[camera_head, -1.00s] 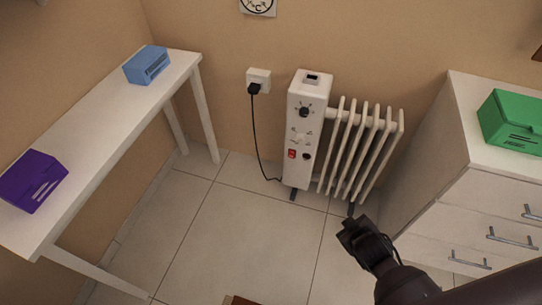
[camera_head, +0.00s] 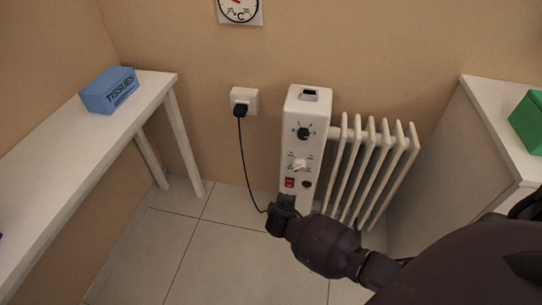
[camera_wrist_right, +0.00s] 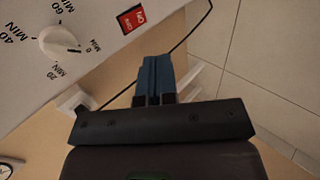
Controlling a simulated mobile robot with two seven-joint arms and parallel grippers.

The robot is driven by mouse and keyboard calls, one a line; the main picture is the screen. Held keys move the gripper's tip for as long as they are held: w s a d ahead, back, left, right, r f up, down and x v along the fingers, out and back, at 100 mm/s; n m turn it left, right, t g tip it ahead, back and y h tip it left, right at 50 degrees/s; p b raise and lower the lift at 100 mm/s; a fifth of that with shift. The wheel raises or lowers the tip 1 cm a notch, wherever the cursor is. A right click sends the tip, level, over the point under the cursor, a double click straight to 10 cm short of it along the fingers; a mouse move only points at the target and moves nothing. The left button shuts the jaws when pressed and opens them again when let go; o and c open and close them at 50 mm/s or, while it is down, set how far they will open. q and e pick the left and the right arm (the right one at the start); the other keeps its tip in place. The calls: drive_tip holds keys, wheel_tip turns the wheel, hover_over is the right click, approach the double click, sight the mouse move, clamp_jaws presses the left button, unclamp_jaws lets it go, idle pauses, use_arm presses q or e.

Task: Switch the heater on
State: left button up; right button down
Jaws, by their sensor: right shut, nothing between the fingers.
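The white heater (camera_head: 313,110) stands against the wall with its ribs to the right. Its front panel has a black upper knob (camera_head: 303,133), a white timer knob (camera_head: 299,165) and a red switch (camera_head: 289,183). In the right wrist view the timer knob (camera_wrist_right: 59,41) and red switch (camera_wrist_right: 131,18) show close up. My right gripper (camera_head: 277,205) is in front of the heater's lower panel, just below the red switch, shut and empty. Its shut fingers also show in the right wrist view (camera_wrist_right: 155,77), apart from the switch. My left gripper is not in view.
A black cord runs from the wall plug (camera_head: 241,109) down behind my gripper. A white table (camera_head: 60,155) with a blue tissue box (camera_head: 110,90) is at left. A white cabinet (camera_head: 440,160) with a green box (camera_head: 530,122) is at right. Floor at left is free.

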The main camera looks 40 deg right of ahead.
sight(289, 183)
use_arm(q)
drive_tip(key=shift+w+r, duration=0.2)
use_arm(e)
drive_tip(key=shift+w+a, duration=0.15)
drive_tip(key=shift+w, duration=0.4)
drive_tip(key=b+x, duration=0.2)
drive_tip(key=x, duration=0.2)
drive_tip(key=r+b+x, duration=0.1)
drive_tip(key=b+x, duration=0.1)
drive_tip(key=x, duration=0.2)
drive_tip(key=d+b+x, duration=0.1)
drive_tip(key=b+x, duration=0.1)
drive_tip(key=x, duration=0.3)
drive_tip(key=shift+w+d+r, duration=0.1)
drive_tip(key=shift+w+r, duration=0.05)
drive_tip(key=shift+w, duration=0.15)
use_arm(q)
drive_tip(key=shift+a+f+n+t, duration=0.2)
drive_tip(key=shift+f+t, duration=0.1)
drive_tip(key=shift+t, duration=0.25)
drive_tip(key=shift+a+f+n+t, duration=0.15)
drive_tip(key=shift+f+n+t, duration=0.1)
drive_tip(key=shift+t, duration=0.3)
use_arm(e)
drive_tip(key=shift+w+d+r, duration=0.15)
drive_tip(key=shift+w+d, duration=0.05)
drive_tip(key=shift+w, duration=0.05)
